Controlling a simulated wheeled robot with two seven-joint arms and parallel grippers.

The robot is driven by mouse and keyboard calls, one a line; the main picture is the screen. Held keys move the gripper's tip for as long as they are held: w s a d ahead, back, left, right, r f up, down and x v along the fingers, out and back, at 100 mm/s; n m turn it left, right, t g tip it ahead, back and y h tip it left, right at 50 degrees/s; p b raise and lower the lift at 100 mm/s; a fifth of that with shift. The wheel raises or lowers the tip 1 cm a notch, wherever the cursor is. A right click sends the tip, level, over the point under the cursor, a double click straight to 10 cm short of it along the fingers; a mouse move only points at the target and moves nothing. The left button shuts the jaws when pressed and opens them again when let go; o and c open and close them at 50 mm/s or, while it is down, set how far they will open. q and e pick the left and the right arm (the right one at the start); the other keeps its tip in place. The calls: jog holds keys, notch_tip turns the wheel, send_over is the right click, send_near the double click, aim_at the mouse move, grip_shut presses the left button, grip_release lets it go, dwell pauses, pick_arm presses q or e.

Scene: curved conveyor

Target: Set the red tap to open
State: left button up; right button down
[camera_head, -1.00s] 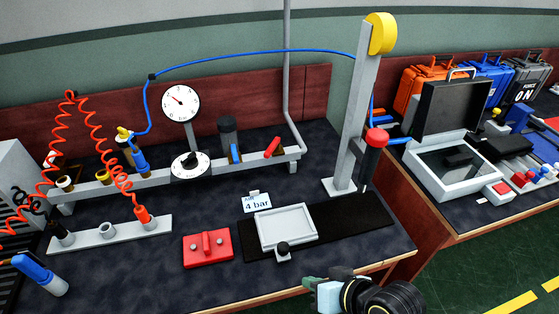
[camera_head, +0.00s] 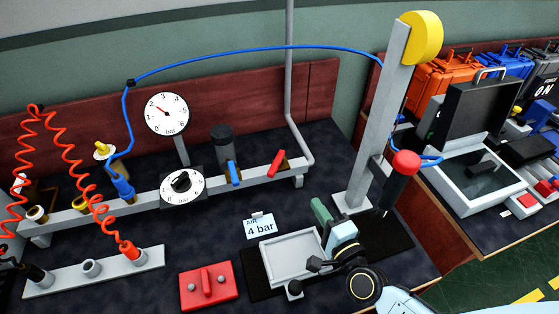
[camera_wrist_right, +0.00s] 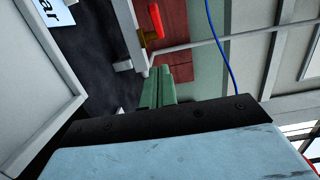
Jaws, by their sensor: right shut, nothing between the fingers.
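The red tap (camera_head: 277,162) is a small red lever at the right end of the grey manifold rail (camera_head: 215,183). Its handle slants up and to the right in the head view. It also shows in the right wrist view, where the red tap (camera_wrist_right: 154,22) is beyond the fingertips. My right gripper (camera_head: 319,208) has green fingers that are shut and empty. It is above the grey tray, nearer to me than the tap and to its right, apart from it. The right wrist view shows the closed fingers (camera_wrist_right: 158,88). My left gripper is not in view.
A blue tap (camera_head: 233,173) sits left of the red one. A grey post (camera_head: 375,130) with a yellow top stands right of my gripper. A grey tray (camera_head: 290,258), a "4 bar" card (camera_head: 259,226) and a red block (camera_head: 209,287) lie in front of the rail.

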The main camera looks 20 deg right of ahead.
send_near(279, 165)
jog(key=w+d, duration=0.2)
jog(key=w, duration=0.2)
jog(key=shift+w+a+f, duration=0.1)
jog(key=shift+w+a, duration=0.1)
jog(key=shift+a, duration=0.3)
jog(key=shift+w+a, duration=0.25)
jog(key=shift+a, duration=0.3)
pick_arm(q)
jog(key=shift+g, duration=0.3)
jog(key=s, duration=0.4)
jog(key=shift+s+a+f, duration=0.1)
pick_arm(e)
jog(key=shift+w+a, duration=0.35)
jog(key=shift+a, duration=0.1)
